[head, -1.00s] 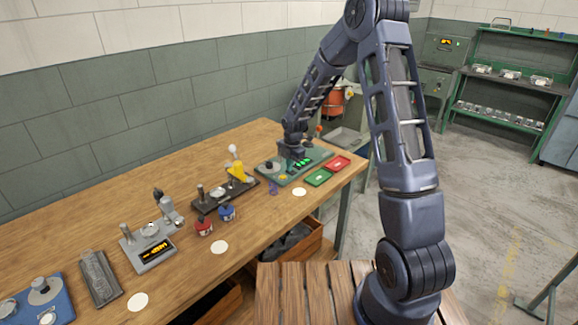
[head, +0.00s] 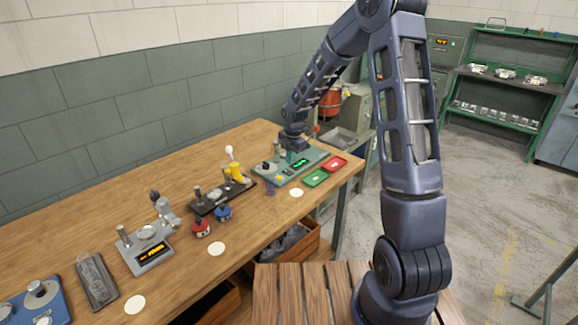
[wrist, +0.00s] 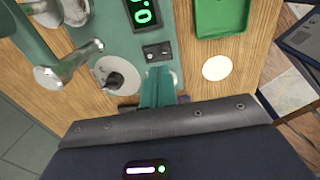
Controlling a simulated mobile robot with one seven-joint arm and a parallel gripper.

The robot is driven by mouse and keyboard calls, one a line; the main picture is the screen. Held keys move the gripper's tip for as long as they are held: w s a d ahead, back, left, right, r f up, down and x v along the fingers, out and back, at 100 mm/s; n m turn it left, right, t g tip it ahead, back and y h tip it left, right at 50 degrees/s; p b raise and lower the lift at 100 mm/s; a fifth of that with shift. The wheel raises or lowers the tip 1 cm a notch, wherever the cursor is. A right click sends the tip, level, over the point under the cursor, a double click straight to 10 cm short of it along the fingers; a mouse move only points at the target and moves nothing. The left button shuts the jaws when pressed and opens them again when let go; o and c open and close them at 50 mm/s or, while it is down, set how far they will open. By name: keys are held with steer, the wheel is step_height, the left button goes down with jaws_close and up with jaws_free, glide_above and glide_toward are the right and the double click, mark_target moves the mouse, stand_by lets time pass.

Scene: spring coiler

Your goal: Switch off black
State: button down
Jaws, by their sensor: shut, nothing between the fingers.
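A machine with a black base (head: 213,203) and a yellow part stands mid-bench in the head view. It shows no lit display. My gripper (head: 291,158) is away to its right, over the green machine (head: 267,178). In the wrist view my gripper (wrist: 159,72) has its teal fingers together and empty. Their tips are just below a small black switch (wrist: 157,51) on the green machine's panel. I cannot tell whether they touch it. The green display (wrist: 143,12) above the switch is lit. A round dial (wrist: 116,78) sits left of the fingers.
Red (head: 335,164) and green (head: 316,178) trays lie right of the green machine. Red (head: 200,228) and blue (head: 223,213) pots stand before the black machine. A grey machine (head: 150,255) with an amber display is further left. White discs (head: 216,249) mark the bench's front edge.

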mark_target(287, 170)
step_height(287, 170, up, 9)
steer(key=shift+s+d, duration=0.35)
steer(key=shift+s, duration=0.05)
steer(key=shift+w+a+r, duration=0.1)
steer(key=shift+w+a, duration=0.15)
steer(key=shift+w, duration=0.5)
steer(key=f, duration=0.9)
steer(key=w+a+f, duration=0.1)
steer(key=f, duration=0.4)
steer(key=shift+w+a, duration=0.1)
